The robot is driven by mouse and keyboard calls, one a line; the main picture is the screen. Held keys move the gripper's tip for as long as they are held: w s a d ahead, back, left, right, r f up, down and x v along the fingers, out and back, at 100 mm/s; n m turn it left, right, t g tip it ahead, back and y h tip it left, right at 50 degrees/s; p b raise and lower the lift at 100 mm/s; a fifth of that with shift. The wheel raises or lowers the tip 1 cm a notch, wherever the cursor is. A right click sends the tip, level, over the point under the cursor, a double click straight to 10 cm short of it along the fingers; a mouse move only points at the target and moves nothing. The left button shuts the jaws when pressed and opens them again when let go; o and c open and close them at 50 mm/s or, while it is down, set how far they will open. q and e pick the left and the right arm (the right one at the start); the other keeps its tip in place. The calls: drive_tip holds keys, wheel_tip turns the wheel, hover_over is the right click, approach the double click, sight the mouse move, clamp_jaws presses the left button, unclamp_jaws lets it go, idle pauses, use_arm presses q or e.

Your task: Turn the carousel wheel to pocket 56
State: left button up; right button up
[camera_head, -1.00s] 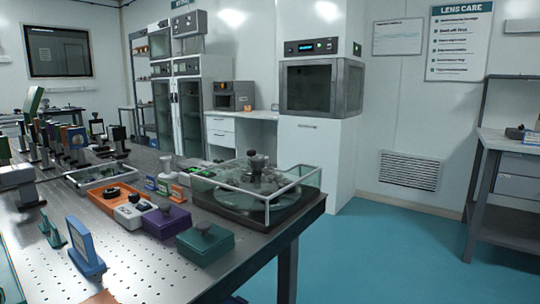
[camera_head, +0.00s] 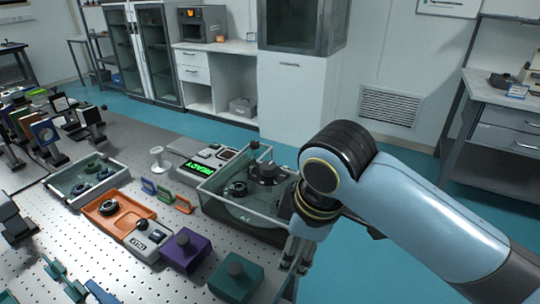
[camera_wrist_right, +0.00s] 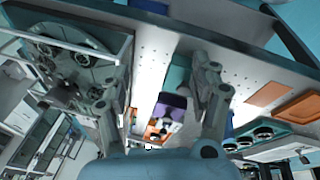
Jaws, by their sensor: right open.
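The carousel wheel sits in a clear-walled case (camera_head: 225,205) at the table's right corner, with a dark knob (camera_head: 266,172) standing up in it. The right arm covers part of the case's right side. In the right wrist view the wheel (camera_wrist_right: 72,55) shows at upper left, with round pockets. Pocket numbers are too small to read. My right gripper (camera_head: 296,262) is open and points down beside the case's front right, apart from the knob. Its spread fingers (camera_wrist_right: 160,98) show in the right wrist view with nothing between them. My left gripper is out of view.
A device with a green lit display (camera_head: 207,172) stands left of the case. A purple box (camera_head: 185,250), a teal box (camera_head: 237,277) and an orange tray (camera_head: 105,208) lie in front and left. Blue floor (camera_head: 400,160) is open beyond the table.

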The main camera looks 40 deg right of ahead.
sight(269, 165)
drive_tip(key=w+d+n, duration=0.2)
drive_tip(key=w+n, duration=0.1)
drive_tip(key=w, duration=0.1)
drive_tip(key=w+d+r+n+g, duration=0.1)
drive_tip(key=w+d+n, duration=0.1)
drive_tip(key=w+n, duration=0.1)
drive_tip(key=w+d+n, duration=0.2)
drive_tip(key=w+n, duration=0.1)
drive_tip(key=w, duration=0.2)
drive_tip(key=shift+w+d+r, duration=0.15)
drive_tip(key=shift+d+r, duration=0.15)
drive_tip(key=shift+r, duration=0.1)
drive_tip(key=w+d+r+n+g, duration=0.2)
drive_tip(key=w+d+r+n, duration=0.5)
drive_tip(key=w+r+n, duration=0.15)
drive_tip(key=shift+y, duration=0.4)
drive_tip(key=f, duration=1.1)
drive_tip(key=shift+w+d+f+p, duration=0.15)
drive_tip(key=shift+d+f+p, duration=0.05)
drive_tip(key=shift+p, duration=0.15)
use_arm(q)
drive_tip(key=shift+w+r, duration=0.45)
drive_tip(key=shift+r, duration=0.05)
use_arm(e)
drive_tip(key=shift+c, duration=0.4)
clamp_jaws()
